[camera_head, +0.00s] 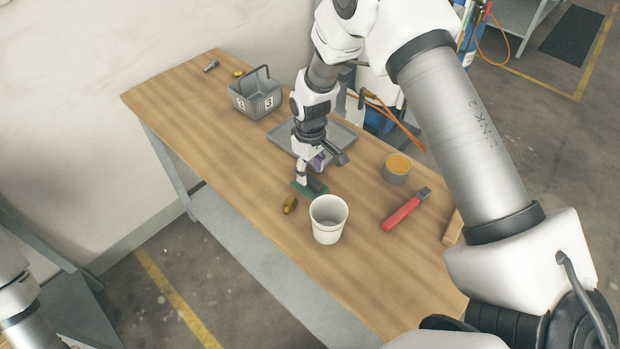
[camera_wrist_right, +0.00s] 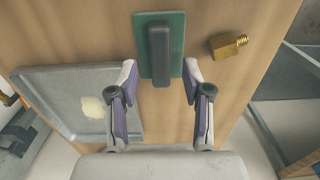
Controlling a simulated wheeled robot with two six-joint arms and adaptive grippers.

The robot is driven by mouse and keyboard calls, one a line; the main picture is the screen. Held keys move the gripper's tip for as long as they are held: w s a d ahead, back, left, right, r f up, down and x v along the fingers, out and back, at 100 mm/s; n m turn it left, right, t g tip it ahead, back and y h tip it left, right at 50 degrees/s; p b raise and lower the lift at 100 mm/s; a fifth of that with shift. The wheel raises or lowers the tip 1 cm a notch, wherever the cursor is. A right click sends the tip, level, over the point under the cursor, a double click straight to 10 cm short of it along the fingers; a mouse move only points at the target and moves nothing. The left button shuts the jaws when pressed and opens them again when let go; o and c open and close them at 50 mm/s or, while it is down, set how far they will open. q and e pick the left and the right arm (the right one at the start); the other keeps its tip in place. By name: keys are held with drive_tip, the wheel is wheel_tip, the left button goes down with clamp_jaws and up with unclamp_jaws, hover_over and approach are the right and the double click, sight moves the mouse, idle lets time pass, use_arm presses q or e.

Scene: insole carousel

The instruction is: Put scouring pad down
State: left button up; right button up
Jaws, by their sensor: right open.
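The scouring pad is a green pad with a dark grip on top. It lies flat on the wooden table in the head view (camera_head: 301,189), partly hidden by my right gripper (camera_head: 310,175). In the right wrist view the pad (camera_wrist_right: 176,30) is at the top middle. My right gripper (camera_wrist_right: 160,72) is open there, its two fingers apart on either side of the pad's near end, with nothing held between them. My left gripper is out of view.
A brass fitting (camera_head: 290,204) and a white bucket (camera_head: 328,232) stand close to the pad. A grey tray (camera_head: 345,130) lies behind the gripper. Farther off are a grey bin (camera_head: 243,104), a tin with orange contents (camera_head: 397,174) and a red-handled tool (camera_head: 401,215).

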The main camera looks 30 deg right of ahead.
sight(310, 178)
wheel_tip(310, 178, up, 9)
drive_tip(key=b, duration=0.1)
drive_tip(key=shift+b, duration=0.35)
drive_tip(key=shift+f, duration=0.1)
